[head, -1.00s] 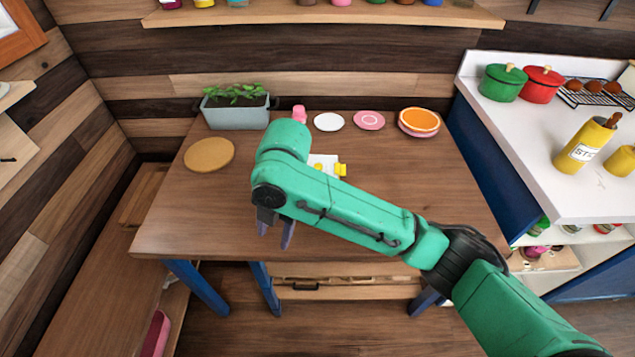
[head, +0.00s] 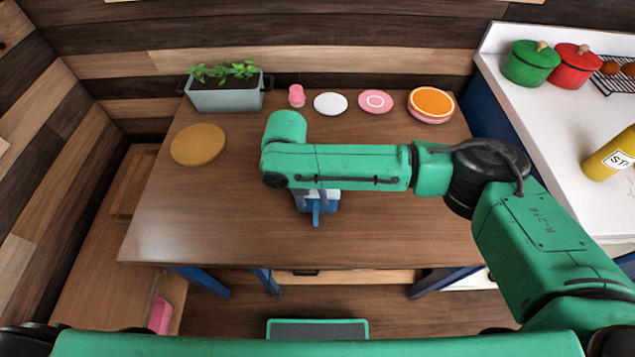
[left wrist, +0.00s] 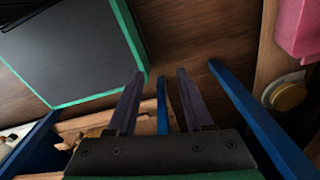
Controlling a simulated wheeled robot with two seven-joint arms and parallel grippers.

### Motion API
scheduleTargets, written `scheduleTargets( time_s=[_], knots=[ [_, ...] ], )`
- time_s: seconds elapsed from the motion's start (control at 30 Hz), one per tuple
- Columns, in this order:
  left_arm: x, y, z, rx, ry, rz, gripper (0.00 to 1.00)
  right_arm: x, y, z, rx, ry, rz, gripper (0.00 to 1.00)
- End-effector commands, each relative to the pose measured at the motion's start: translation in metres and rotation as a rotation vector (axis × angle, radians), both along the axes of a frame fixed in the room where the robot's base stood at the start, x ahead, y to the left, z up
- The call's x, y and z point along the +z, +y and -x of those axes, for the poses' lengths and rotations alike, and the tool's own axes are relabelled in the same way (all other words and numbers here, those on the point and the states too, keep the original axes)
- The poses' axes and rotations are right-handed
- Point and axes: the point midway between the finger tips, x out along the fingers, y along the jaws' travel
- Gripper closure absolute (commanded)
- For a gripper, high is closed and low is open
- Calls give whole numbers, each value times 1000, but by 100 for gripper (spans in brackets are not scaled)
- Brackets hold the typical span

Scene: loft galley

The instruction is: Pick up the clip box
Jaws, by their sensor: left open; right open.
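A small blue object (head: 317,206) with a narrow blue bar pointing toward the near edge shows on the table just below my right forearm. I cannot tell surely whether it is the clip box, since its upper part is hidden. My right gripper (head: 316,199) is open, with its dark fingers partly hidden under the arm, close around or above the blue object; contact is unclear. The white item with yellow clips seen earlier is hidden behind my arm. My left gripper (left wrist: 160,74) is open and empty, pointing down over the floor in the left wrist view.
The table (head: 200,225) also bears a planter (head: 226,98), a round tan board (head: 198,145), a pink item (head: 297,96), a white plate (head: 330,104), a pink plate (head: 375,102) and orange-and-pink dishes (head: 431,105). The front left is clear.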

Motion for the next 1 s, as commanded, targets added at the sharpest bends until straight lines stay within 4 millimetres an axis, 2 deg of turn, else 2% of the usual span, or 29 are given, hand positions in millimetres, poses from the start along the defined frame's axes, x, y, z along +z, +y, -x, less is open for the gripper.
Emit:
scheduleTargets(
  time_s=[0.1,0.17,0.27,0.4,0.43,0.5,0.57,1.0],
  knots=[
    [13,-2,-24,0,-39,3,49,-20,-5,5,-1,3,2,48],
    [14,-3,-29,-1,-49,6,49,-31,-7,4,-1,2,2,48],
    [14,-2,-27,0,-45,5,49,-39,-8,4,-1,0,0,48],
    [12,-2,-18,0,-31,4,49,-40,-8,4,0,0,-1,48],
    [12,-2,-17,0,-29,3,49,-40,-8,4,0,0,-1,52],
    [12,-1,-16,0,-26,3,49,-39,-8,4,0,0,-1,78],
    [12,-1,-15,0,-26,3,49,-39,-8,4,0,0,-1,100],
    [11,-1,-15,0,-25,2,49,-34,-7,3,0,-2,-3,100]
  ],
)
